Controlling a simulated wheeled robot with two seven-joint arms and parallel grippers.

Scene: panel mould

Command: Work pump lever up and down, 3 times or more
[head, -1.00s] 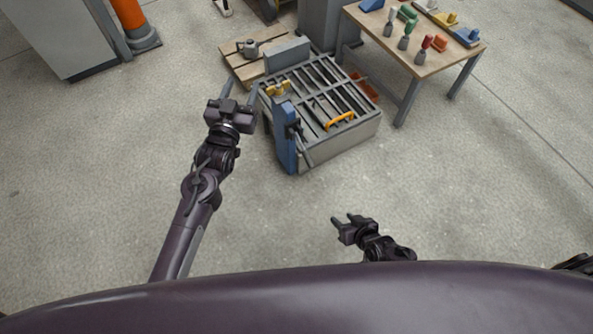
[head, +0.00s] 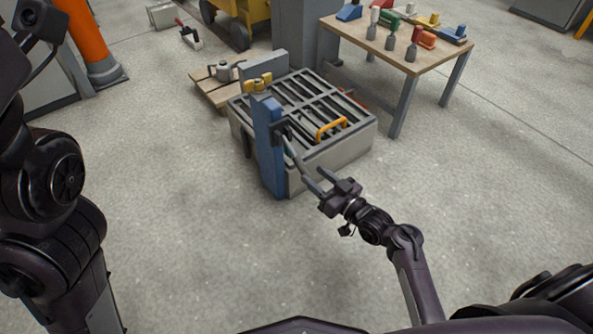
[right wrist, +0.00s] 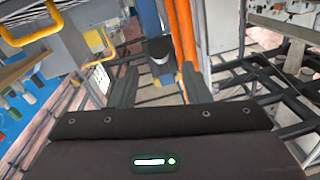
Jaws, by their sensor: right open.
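The pump is a blue upright post (head: 268,145) at the near left corner of the grey slatted mould. Its lever (head: 297,160) is a thin grey bar that slopes down from a dark bracket toward the right and toward me. My right gripper (head: 317,178) is open, with its fingertips at the lever's lower end. In the right wrist view, the lever's dark round end (right wrist: 160,49) shows between the two open fingers (right wrist: 158,88); whether they touch it I cannot tell. My left arm fills the left edge of the head view, and its fingers are not visible.
The grey mould (head: 335,155) carries an orange handle (head: 331,128) and a yellow part (head: 257,83). A wooden pallet (head: 205,88) lies behind it. A table (head: 415,68) with coloured parts stands at the right. The floor in front is clear.

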